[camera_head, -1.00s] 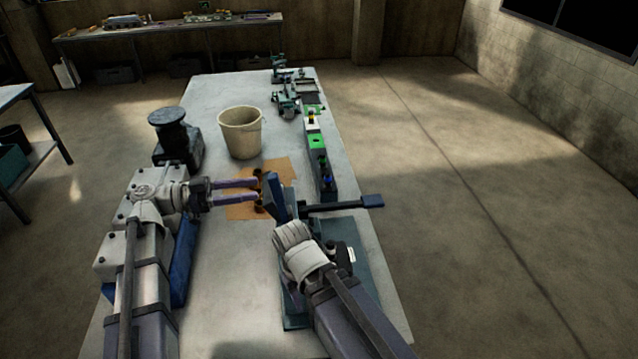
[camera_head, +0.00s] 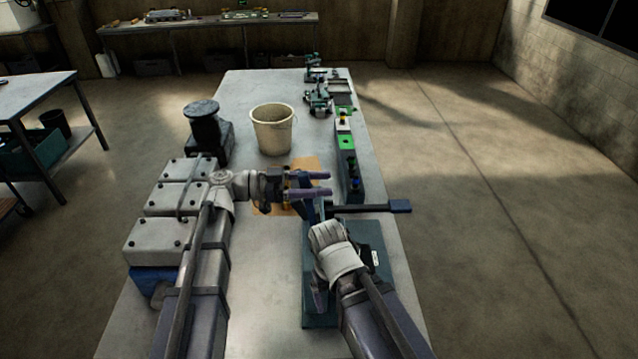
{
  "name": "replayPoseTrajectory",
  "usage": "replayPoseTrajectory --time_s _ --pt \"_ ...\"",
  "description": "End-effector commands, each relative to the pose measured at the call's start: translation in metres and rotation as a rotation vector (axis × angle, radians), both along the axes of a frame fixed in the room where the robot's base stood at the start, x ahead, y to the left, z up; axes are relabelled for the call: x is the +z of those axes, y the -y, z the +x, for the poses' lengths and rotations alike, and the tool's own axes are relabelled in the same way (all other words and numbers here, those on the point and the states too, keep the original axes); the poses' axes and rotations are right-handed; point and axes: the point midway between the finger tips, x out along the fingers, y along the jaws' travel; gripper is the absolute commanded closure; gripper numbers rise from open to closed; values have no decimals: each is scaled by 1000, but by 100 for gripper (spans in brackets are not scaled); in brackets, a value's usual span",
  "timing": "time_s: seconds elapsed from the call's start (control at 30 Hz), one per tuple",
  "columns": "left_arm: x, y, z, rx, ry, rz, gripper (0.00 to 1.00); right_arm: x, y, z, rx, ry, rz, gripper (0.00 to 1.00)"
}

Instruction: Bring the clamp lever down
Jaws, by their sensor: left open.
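The clamp lever (camera_head: 370,208) is a dark bar with a blue end, lying nearly level and sticking out past the table's right edge. It belongs to a teal-based fixture (camera_head: 372,240) at the near right of the table. My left gripper (camera_head: 328,183) is open and empty, its purple fingers pointing right, just behind the lever's inner end in the picture. I cannot tell if it touches anything. My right gripper (camera_head: 319,300) is mostly hidden by its own wrist over the fixture; only a purple bit shows.
A grey block with bolted covers (camera_head: 166,240) stands at the left. Behind are a cream bucket (camera_head: 272,132), a dark round-topped stand (camera_head: 203,125) and an orange mat (camera_head: 305,165). A narrow rail with green parts (camera_head: 346,150) runs along the right edge. Floor to the right is clear.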

Motion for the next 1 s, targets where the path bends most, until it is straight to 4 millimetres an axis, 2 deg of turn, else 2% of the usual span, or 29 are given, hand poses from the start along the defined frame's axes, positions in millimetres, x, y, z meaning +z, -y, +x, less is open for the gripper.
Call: replayPoseTrajectory --time_s 0.17,0.7,1.0 --pt "0 0 0 0 0 0 40 0 0 0 0 0 0 10" --pt "0 0 0 0 0 0 100 0 0 0 0 0 0 10" --pt "0 0 0 0 0 0 100 0 0 0 0 0 0 10"
